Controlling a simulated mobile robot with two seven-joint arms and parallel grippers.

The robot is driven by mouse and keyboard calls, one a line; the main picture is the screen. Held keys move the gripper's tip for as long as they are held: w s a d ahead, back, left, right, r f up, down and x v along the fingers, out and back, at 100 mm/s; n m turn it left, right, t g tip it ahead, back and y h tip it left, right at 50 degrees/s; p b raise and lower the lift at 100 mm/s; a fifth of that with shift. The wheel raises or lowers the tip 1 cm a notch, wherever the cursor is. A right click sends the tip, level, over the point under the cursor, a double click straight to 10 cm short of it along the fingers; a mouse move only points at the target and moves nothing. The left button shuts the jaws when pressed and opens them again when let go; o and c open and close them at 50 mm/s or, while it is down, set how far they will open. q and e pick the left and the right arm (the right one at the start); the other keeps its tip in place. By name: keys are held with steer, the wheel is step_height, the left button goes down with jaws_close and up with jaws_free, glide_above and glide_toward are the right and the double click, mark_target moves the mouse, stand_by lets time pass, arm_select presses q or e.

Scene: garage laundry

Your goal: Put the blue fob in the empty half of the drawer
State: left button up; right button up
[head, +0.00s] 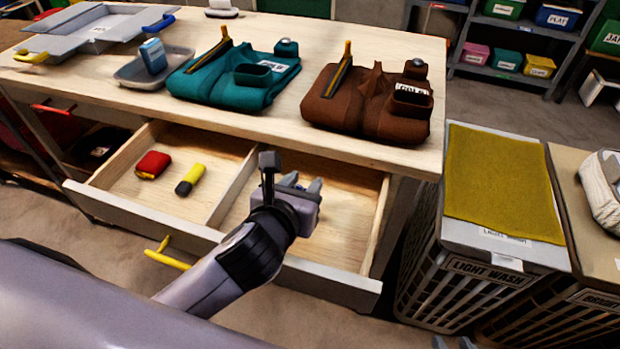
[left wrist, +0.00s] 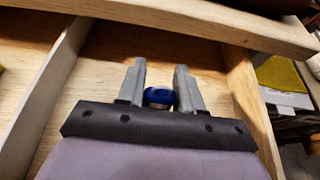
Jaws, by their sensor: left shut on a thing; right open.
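My left gripper (head: 301,183) is over the right half of the open wooden drawer (head: 320,275). In the left wrist view its fingers (left wrist: 160,82) are shut on the blue fob (left wrist: 158,97), with the bare drawer floor beyond. The fob is hidden by the gripper in the head view. How high it is above the floor is hard to tell. A divider (head: 233,186) splits the drawer; the right half holds no other thing. The left half holds a red item (head: 153,164) and a yellow and black item (head: 190,179). My right gripper (head: 454,344) shows only its open fingertips at the bottom edge.
The bench top (head: 290,125) overhangs the drawer's back. A laundry hamper (head: 470,290) stands to the right.

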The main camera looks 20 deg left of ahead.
arm_select(q)
steer(key=w, duration=0.4)
steer(key=shift+b, duration=0.3)
steer(key=shift+d+f+b, duration=0.1)
steer(key=shift+f+b, duration=0.2)
steer(key=shift+f, duration=0.3)
steer(key=shift+f, duration=0.1)
steer(key=o, duration=1)
